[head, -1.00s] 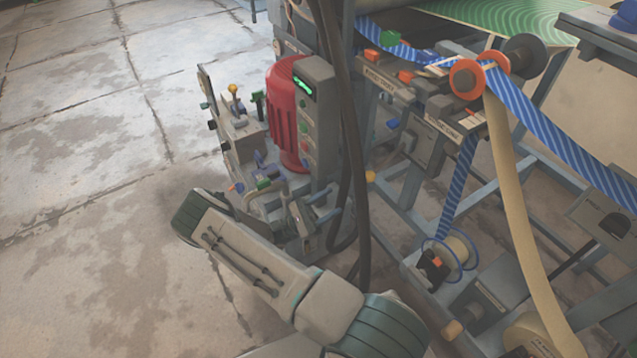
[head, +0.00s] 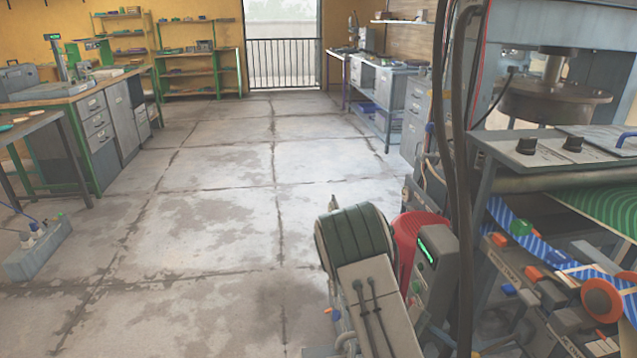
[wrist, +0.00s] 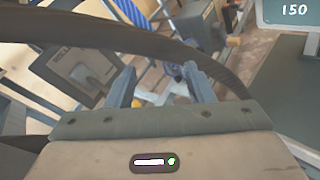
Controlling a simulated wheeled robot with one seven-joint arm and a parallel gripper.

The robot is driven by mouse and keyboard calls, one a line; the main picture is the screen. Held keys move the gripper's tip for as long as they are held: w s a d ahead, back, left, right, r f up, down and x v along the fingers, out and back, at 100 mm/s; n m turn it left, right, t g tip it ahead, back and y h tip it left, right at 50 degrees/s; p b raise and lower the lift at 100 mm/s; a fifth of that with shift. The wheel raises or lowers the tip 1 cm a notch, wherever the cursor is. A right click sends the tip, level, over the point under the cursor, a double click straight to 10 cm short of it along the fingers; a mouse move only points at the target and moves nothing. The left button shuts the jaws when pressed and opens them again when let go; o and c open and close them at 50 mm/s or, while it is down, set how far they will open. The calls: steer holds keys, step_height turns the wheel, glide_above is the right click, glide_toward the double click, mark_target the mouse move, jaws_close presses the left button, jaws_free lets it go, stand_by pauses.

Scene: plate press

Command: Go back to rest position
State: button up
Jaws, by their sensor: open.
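My gripper (wrist: 160,88) shows in the wrist view with its two fingers spread apart and nothing between them. It is not visible in the head view, where only part of my arm shows at the bottom centre. The plate press (head: 556,104) stands at the right of the head view. A display reading 150 (wrist: 293,10) is at the top right of the wrist view.
Open concrete floor (head: 200,230) lies ahead and left. A workbench (head: 60,96) stands at the far left.

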steer(key=s+a+r+m+t+y+p, duration=0.2)
steer(key=s+a+r+t+y+p, duration=0.1)
steer(key=r, duration=0.8)
steer(key=s+a+r+m+t+y+p, duration=0.2)
steer(key=s+a+r+t+y+p, duration=0.2)
steer(key=r+p, duration=0.3)
steer(key=s+a+r+m+t+y+p, duration=0.1)
steer(key=s+a+r+t+y+p, duration=0.3)
steer(key=r, duration=1.1)
steer(key=shift+m+t+y+p, duration=0.45)
steer(key=shift+t+y, duration=0.25)
steer(key=shift+t, duration=0.1)
